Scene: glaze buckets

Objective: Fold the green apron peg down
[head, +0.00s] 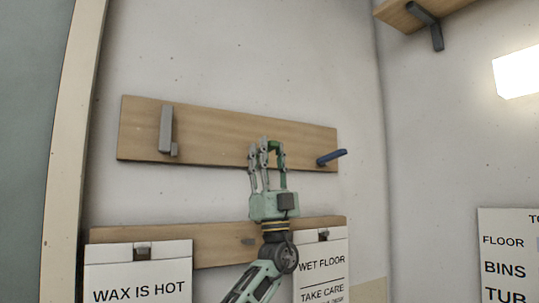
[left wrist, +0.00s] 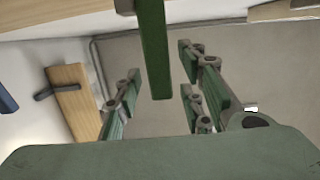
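The green apron peg (head: 275,147) is on the upper wooden board (head: 220,128), partly hidden behind my left gripper's fingers. In the left wrist view the green peg (left wrist: 154,50) shows as a long bar reaching in between the fingers. My left gripper (head: 267,150) is raised in front of the board, fingers pointing up. It also shows in the left wrist view (left wrist: 160,90), open, with one finger left of the peg and two right of it. Gaps show on both sides, so the fingers are not closed on the peg. My right gripper is in neither view.
On the same board, a grey peg (head: 166,130) stands upright at left and a blue peg (head: 332,157) sticks out at right. A lower board (head: 215,241) carries signs reading WAX IS HOT (head: 140,275) and WET FLOOR (head: 320,262). A bracketed board (head: 405,14) is at upper right.

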